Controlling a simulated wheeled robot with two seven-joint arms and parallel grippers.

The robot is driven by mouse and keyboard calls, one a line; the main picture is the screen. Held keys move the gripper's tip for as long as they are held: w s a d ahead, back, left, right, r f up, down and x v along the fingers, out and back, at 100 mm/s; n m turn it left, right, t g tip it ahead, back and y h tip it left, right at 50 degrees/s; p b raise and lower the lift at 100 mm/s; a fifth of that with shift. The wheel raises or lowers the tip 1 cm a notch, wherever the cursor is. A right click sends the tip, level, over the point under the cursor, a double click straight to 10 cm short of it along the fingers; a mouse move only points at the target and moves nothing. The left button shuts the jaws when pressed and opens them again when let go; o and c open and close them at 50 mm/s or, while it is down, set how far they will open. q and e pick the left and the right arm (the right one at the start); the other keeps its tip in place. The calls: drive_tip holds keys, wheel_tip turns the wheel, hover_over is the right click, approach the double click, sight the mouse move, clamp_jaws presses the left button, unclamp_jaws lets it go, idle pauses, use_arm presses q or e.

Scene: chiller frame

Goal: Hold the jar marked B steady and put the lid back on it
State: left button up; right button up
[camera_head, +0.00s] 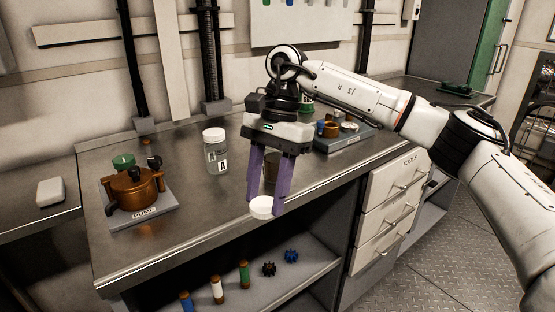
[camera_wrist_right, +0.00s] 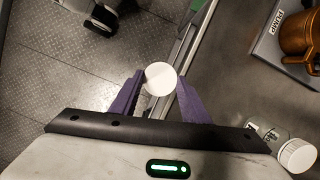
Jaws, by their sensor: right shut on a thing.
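My right gripper (camera_head: 265,205) points down at the counter's front edge, its purple fingers shut on a round white lid (camera_head: 261,208). In the right wrist view the lid (camera_wrist_right: 160,77) sits between the fingertips, with the floor and counter edge behind it. A clear jar marked A (camera_head: 216,153) stands upright on the counter to the left, with a white lid on. A brownish shape (camera_head: 271,166) shows between the fingers; I cannot tell whether it is a jar. No B mark is readable. My left gripper is out of view.
A copper pot (camera_head: 136,189) stands on a plate marked PUMP (camera_head: 150,214) at the left. A tray of small parts (camera_head: 345,139) lies behind my right gripper. Below is a shelf (camera_head: 290,290) with several small items. The counter's front middle is clear.

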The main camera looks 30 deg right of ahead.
drive_tip(key=s+a+f+n+g+h+b, duration=0.2)
drive_tip(key=s+f+n, duration=0.6)
drive_tip(key=n, duration=0.6)
drive_tip(key=a+f+h, duration=0.1)
drive_tip(key=a, duration=0.1)
drive_tip(key=shift+a, duration=0.4)
drive_tip(key=shift+f, duration=0.1)
